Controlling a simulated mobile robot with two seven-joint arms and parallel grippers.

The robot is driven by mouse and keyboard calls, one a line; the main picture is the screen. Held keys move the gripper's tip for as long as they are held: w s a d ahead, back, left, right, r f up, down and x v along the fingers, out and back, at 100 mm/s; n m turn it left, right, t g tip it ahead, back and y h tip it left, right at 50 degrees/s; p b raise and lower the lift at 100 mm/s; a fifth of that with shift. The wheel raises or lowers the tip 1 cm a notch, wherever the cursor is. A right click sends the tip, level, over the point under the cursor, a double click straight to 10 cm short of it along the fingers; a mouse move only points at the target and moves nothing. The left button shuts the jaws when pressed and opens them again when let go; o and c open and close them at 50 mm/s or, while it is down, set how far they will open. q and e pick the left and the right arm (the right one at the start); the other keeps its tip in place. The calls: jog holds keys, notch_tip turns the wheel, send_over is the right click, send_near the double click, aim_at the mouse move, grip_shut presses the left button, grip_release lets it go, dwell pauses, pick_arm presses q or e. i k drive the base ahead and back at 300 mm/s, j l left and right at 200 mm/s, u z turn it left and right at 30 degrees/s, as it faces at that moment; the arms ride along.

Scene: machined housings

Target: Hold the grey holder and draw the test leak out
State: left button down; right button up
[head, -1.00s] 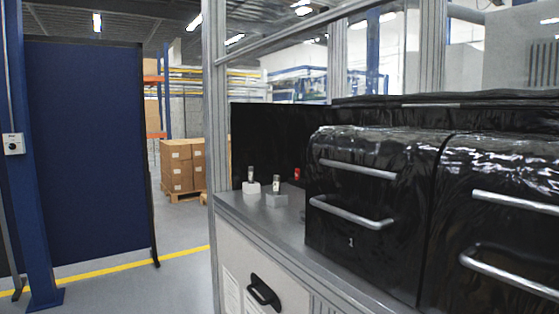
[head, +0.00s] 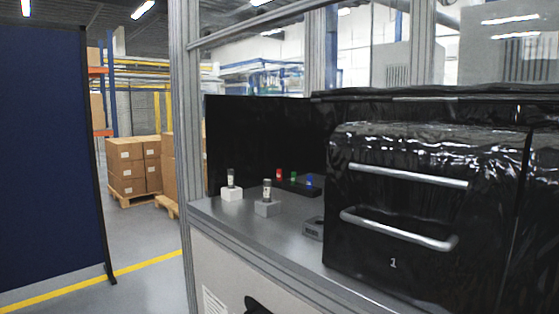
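A grey holder (head: 267,209) stands on the grey bench top near its front edge, left of the black housing. A test leak (head: 267,189), a small upright cylinder with a dark top, stands in it. Just left and behind is a white holder (head: 232,194) with a similar upright cylinder (head: 231,178) in it. Neither of my grippers shows in the head view.
A black housing marked 1 (head: 393,264) with two bar handles fills the right. A grey block (head: 313,228) lies beside it. A dark strip (head: 297,188) with red, green and blue pieces is behind. A frame post (head: 185,120) stands left of the bench (head: 240,224).

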aim_at(267, 183)
jog(key=i+j+z, duration=0.25)
jog(key=i+j, duration=0.15)
jog(key=j, duration=0.25)
jog(key=i+j+z, duration=0.15)
jog(key=j, duration=0.2)
jog(key=i+j+z, duration=0.1)
jog(key=j, duration=0.25)
jog(key=i+j+z, duration=0.15)
jog(key=j, duration=0.2)
jog(key=j+z, duration=0.25)
jog(key=j, duration=0.7)
jog(key=i, duration=0.05)
